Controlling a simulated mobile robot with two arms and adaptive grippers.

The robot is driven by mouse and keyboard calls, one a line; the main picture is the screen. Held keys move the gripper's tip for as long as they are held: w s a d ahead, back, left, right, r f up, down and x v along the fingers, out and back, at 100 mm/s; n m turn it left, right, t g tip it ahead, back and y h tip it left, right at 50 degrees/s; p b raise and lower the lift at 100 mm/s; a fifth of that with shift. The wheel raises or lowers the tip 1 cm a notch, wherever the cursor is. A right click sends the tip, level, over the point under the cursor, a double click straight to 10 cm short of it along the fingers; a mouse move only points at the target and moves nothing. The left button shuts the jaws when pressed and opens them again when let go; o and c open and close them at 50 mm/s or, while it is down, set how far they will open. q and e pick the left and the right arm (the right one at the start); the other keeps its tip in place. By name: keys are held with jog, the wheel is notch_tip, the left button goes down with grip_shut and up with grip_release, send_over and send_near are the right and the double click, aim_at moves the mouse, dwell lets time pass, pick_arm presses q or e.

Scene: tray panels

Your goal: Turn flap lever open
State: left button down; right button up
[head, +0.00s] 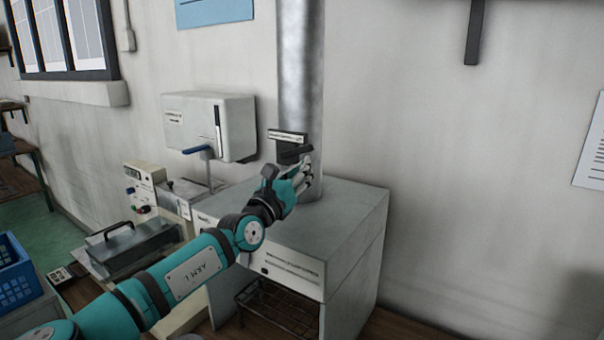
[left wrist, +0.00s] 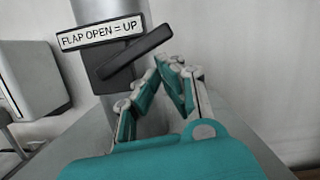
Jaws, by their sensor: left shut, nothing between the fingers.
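The flap lever (head: 296,153) is a dark bar on the front of a grey metal pipe (head: 301,70). In the left wrist view the lever (left wrist: 135,52) slants from lower left to upper right. Above it, a label plate (left wrist: 99,34) reads "FLAP OPEN = UP"; this plate (head: 288,137) also shows in the head view. My left gripper (head: 307,172) is shut and empty. In the left wrist view its fingertips (left wrist: 174,66) are just below the lever's right end; I cannot tell if they touch it. My right gripper is not in view.
A grey cabinet (head: 352,232) stands under the pipe, against the wall. A white wall box (head: 210,125) with a blue handle (head: 198,149) is left of the pipe. A blue crate (head: 14,275) is at the far left.

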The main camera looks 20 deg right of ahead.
pick_arm(q)
jog(key=shift+s+r+b, duration=0.1)
jog(key=shift+r+b, duration=0.25)
jog(key=shift+r, duration=0.05)
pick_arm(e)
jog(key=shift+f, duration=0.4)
